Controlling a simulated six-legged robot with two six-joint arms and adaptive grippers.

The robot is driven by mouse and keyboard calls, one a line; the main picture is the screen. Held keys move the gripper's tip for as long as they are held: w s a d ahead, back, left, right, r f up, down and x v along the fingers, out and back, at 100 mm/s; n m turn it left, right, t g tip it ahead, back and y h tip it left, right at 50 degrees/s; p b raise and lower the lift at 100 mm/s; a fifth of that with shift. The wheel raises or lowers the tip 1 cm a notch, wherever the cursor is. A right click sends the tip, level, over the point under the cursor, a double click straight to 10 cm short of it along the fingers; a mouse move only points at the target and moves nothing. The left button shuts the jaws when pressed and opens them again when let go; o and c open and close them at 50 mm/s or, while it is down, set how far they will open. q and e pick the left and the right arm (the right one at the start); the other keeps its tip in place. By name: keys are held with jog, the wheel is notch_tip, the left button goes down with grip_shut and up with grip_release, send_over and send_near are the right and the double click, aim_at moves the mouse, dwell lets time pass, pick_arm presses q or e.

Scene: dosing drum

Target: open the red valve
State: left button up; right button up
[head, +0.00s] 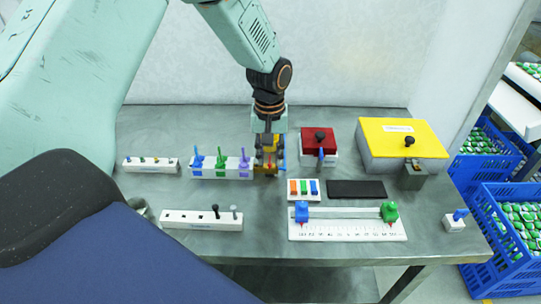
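A white valve rail (205,172) on the table carries a blue valve (197,158), a green valve (221,160) and a purple valve (243,164), each with an upright lever. My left gripper (268,164) points down over the rail's right end, just right of the purple valve. A small red part (268,168) shows between or just behind its fingers, probably the red valve, mostly hidden. I cannot tell whether the fingers are closed on it or touch it. My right gripper is not in view.
Right of the gripper stand a red-lidded box (319,137) and a yellow-lidded box (400,136). In front are a small block of coloured pieces (303,197), a black pad (356,189) and a ruler slide (345,230). White peg strips (202,226) lie left. Blue crates (480,220) stand beyond the table.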

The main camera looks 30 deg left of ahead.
pick_arm(q)
jog(key=shift+f, duration=0.1)
jog(key=shift+c, duration=0.5)
jog(key=shift+c, duration=0.7)
grip_shut()
